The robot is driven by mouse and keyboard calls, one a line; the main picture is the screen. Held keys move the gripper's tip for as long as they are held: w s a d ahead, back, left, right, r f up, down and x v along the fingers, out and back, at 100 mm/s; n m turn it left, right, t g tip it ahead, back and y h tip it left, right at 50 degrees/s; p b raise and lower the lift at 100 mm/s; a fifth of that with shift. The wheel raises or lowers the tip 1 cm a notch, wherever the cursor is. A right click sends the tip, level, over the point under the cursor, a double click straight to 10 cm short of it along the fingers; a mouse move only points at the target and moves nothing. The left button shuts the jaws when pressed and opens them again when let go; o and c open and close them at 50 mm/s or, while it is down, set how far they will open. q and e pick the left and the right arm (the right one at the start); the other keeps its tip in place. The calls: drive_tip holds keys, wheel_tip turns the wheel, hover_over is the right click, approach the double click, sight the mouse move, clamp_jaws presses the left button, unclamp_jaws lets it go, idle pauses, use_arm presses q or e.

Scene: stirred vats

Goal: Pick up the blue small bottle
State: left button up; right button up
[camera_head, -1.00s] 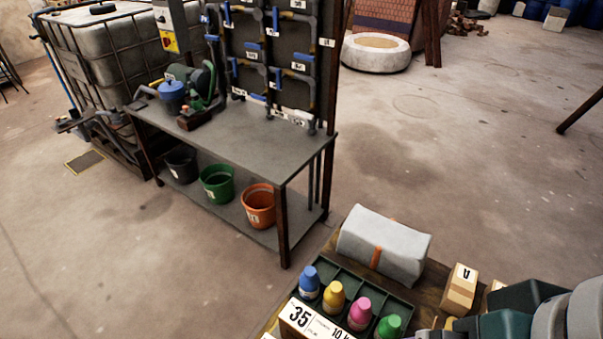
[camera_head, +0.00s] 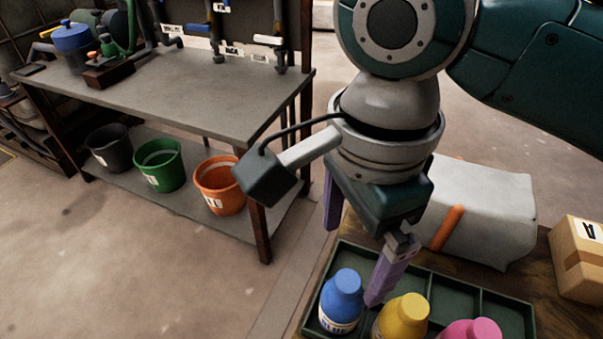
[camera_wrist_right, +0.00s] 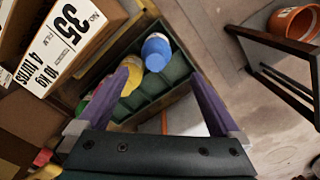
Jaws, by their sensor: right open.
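The blue small bottle (camera_head: 342,301) stands upright in the left end of a green compartment tray (camera_head: 432,284). It also shows in the right wrist view (camera_wrist_right: 156,52), ahead of and between the fingers as seen there. My right gripper (camera_head: 353,250) is open and empty, with purple fingers, above and behind the blue bottle in the head view. It also shows in the right wrist view (camera_wrist_right: 165,90). One finger hangs close behind the bottle; I cannot tell whether they touch. My left gripper is not in view.
A yellow bottle (camera_head: 402,319) and a pink bottle (camera_head: 470,330) stand to the right in the tray. A grey wrapped bundle (camera_head: 490,205) and a cardboard box (camera_head: 578,255) lie behind. A workbench (camera_head: 190,98) with an orange bucket (camera_head: 219,184) stands to the left.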

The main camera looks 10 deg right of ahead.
sight(349, 279)
drive_tip(key=f, duration=0.2)
drive_tip(key=f+b, duration=0.1)
drive_tip(key=f, duration=0.1)
drive_tip(key=shift+s+d, duration=0.1)
drive_tip(key=shift+s, duration=0.15)
wheel_tip(349, 279, down, 6)
drive_tip(key=shift+s+r+b, duration=0.15)
drive_tip(key=shift+r+b, duration=0.05)
drive_tip(key=shift+b, duration=0.7)
drive_tip(key=shift+c, duration=0.4)
clamp_jaws()
